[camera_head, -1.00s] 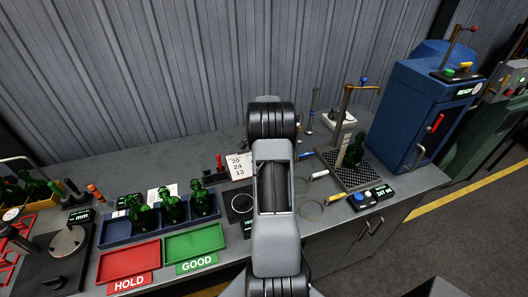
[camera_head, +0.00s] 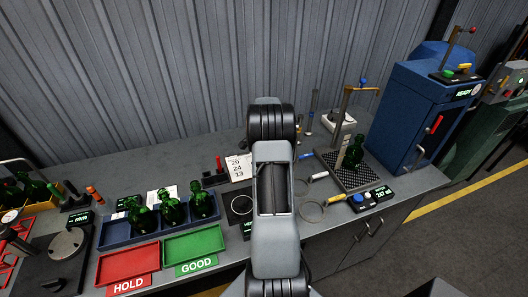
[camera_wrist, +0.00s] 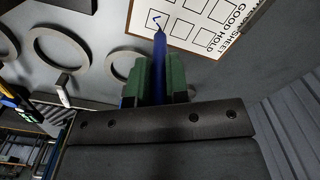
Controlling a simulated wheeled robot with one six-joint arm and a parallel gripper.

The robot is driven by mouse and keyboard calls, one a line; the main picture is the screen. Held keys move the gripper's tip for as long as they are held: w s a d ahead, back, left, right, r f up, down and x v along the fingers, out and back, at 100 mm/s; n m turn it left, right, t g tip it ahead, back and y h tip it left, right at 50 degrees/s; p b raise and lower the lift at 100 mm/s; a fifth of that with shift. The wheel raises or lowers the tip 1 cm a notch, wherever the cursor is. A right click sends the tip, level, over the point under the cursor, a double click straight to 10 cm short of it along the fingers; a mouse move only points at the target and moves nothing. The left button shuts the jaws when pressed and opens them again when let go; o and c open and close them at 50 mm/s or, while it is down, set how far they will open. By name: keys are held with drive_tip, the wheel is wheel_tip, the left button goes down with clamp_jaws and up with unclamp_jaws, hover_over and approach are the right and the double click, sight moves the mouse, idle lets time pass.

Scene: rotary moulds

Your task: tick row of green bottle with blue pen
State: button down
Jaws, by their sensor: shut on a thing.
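My gripper (camera_wrist: 160,82) is shut on the blue pen (camera_wrist: 160,48), held between its two green pads. The pen points up the wrist view at the white check sheet (camera_wrist: 205,25), which has rows of boxes and the words GOOD and HOLD, seen upside down. A dark tick shows in a box just past the pen tip. I cannot tell whether the tip touches the paper. In the head view my arm hides the gripper and pen. Three green bottles (camera_head: 172,211) stand in a blue tray, and another green bottle (camera_head: 353,152) stands on a dark grid tray.
A red HOLD tray (camera_head: 128,263) and a green GOOD tray (camera_head: 194,242) lie at the bench front. Rings (camera_wrist: 58,48) lie beside the sheet. A metal post (camera_head: 345,105) rises by the grid tray, and a blue machine (camera_head: 405,110) stands at right.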

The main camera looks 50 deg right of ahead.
drive_tip(key=shift+r+p, duration=1.6)
drive_tip(key=shift+r, duration=1.35)
